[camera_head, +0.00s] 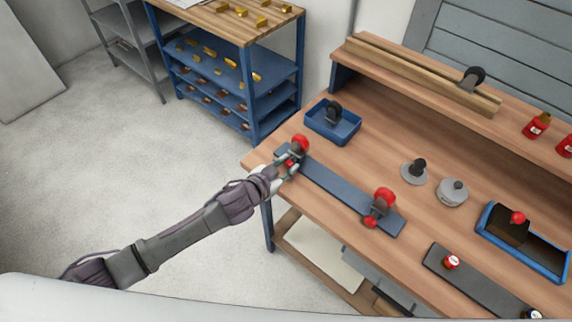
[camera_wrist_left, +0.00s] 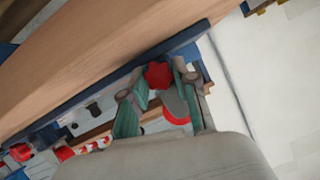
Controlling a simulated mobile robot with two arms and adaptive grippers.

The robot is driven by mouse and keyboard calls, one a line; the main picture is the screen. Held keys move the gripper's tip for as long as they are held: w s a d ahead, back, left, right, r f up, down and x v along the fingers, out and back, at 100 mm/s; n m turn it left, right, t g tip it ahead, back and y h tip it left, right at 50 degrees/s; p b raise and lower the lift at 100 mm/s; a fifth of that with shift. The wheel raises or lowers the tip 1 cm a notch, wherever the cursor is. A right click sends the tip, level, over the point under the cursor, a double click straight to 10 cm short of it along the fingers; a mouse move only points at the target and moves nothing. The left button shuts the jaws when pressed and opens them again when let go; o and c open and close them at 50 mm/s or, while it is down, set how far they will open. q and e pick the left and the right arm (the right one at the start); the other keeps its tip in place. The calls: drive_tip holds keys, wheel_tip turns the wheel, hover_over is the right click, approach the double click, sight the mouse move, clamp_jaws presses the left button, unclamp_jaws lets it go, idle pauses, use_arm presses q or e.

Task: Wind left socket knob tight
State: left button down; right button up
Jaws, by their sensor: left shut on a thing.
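The blue-grey rail (camera_head: 335,187) lies along the front of the wooden bench, with a socket at each end. The left socket (camera_head: 300,144) has a large round red part on top. Its small red knob (camera_wrist_left: 158,75) shows lobed in the left wrist view, between my left fingers. A red and grey round part (camera_wrist_left: 175,107) sits close by it. My left gripper (camera_head: 290,166) is shut on the knob at the rail's left end; the fingers partly hide it in the head view. The right socket (camera_head: 382,201) has its own small red knob (camera_head: 370,222). My right gripper is out of view.
A blue tray (camera_head: 344,138) with a dark part stands behind the rail. Grey discs (camera_head: 452,192), a larger blue tray (camera_head: 482,225) and a dark plate (camera_head: 470,279) lie to the right. A raised wooden shelf (camera_head: 400,64) runs along the back.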

use_arm(q)
drive_tip(key=c, duration=0.9)
unclamp_jaws()
drive_tip(key=shift+o, duration=0.2)
drive_tip(key=v, duration=1.2)
